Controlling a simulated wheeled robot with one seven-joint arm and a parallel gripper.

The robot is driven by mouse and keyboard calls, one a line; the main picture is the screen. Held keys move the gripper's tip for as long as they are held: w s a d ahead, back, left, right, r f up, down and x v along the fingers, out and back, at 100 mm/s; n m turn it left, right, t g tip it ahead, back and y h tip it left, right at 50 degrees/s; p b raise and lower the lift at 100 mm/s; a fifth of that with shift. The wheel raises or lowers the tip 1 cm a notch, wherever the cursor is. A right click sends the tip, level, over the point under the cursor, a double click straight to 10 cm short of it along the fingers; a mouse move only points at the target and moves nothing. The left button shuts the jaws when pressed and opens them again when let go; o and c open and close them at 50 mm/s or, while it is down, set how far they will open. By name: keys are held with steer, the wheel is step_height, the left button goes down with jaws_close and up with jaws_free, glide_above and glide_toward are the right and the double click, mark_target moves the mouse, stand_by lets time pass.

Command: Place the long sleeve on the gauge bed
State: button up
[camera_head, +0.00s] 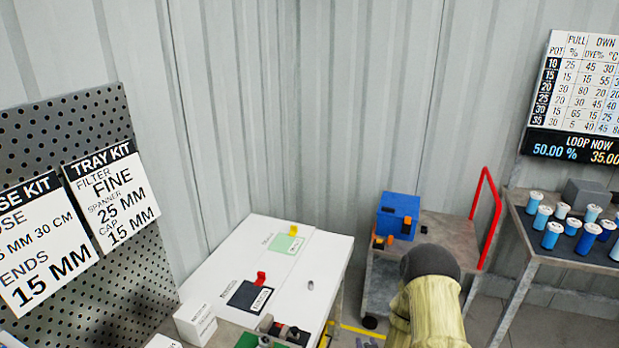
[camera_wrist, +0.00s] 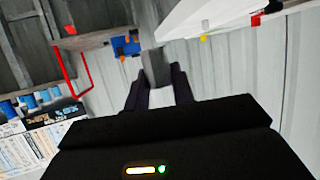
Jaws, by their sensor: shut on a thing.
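My gripper (camera_wrist: 158,88) is shut on a grey, straight-sided piece in the wrist view, which looks like the long sleeve (camera_wrist: 153,65). The piece sticks out beyond the fingertips, clear of any surface. In the head view my arm hides the gripper and the held piece. A small grey cylinder (camera_head: 311,284) stands on the white table (camera_head: 232,262). At the table's near end is a dark fixture with metal parts (camera_head: 284,331), cut by other items; I cannot tell whether it is the gauge bed.
A cart with a red handle (camera_head: 485,215) carries a blue box (camera_head: 398,214). Blue-and-white pots (camera_head: 552,236) stand at right.

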steer(key=s+f, duration=0.4)
steer(key=f, duration=0.1)
steer(key=shift+f, duration=0.25)
steer(key=shift+s, duration=0.1)
